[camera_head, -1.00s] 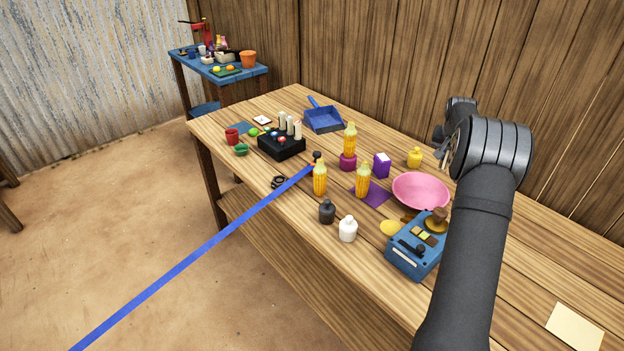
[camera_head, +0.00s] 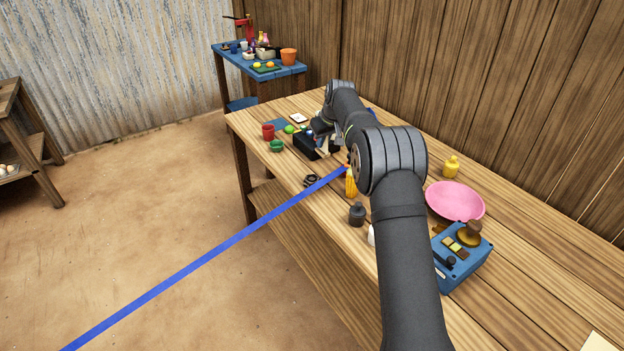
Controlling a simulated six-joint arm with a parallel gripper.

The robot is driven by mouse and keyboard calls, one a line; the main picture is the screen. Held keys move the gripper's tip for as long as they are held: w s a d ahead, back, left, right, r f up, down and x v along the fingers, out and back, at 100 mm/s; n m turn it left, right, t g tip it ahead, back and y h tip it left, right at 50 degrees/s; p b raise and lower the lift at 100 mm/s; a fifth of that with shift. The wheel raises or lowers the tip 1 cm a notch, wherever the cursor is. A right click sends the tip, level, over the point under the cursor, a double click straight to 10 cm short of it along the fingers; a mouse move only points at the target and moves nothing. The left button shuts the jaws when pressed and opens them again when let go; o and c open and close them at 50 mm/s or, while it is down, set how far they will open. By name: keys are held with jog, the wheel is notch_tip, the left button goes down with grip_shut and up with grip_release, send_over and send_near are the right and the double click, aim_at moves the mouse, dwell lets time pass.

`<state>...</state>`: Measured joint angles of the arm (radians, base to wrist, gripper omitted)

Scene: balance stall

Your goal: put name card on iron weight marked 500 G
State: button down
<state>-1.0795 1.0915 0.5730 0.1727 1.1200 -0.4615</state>
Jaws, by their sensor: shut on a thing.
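My arm reaches over the table, and my gripper (camera_head: 321,129) is at its far end, over the black box. The fingers are small and dark there. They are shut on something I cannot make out. A dark, bottle-shaped piece with a knob (camera_head: 357,214) stands near the front edge. No 500 G marking is readable, so I cannot tell which thing is the iron weight.
The black box (camera_head: 306,146) is partly hidden by my arm. A pink bowl (camera_head: 455,201) and blue device (camera_head: 463,262) stand right. A blue strip (camera_head: 200,254) crosses the view. The table's right end is mostly clear.

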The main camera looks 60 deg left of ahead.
jog(key=s+a, duration=0.2)
jog(key=s, duration=0.1)
send_over(312, 178)
jog(key=shift+n, duration=0.4)
notch_tip(312, 178, down, 10)
jog(key=shift+r, duration=0.1)
jog(key=c, duration=1.6)
grip_release()
jog(key=shift+f, duration=0.2)
jog(key=shift+o, duration=0.2)
